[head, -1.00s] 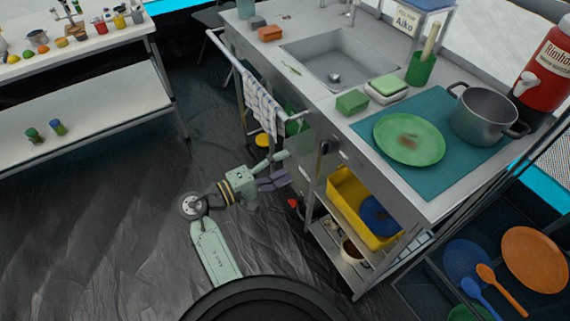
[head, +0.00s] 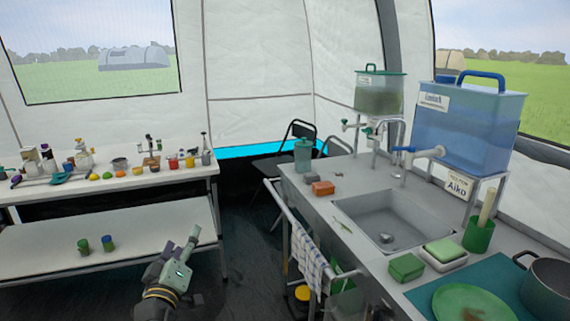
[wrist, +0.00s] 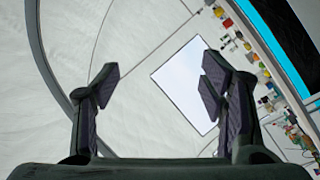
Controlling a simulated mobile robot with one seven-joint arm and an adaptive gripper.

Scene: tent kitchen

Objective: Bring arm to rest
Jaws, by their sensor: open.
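My gripper (head: 190,243) shows at the bottom of the head view, raised in front of the left shelf table. In the wrist view my gripper (wrist: 155,88) has its two dark fingers wide apart with nothing between them. My gripper appears empty.
The sink counter (head: 325,215) stands to the right, with a towel (head: 308,255) hanging from its rail. The white two-level table (head: 130,190) with jars and food stands left. A folding chair (head: 285,160) is behind. Dark floor lies between them.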

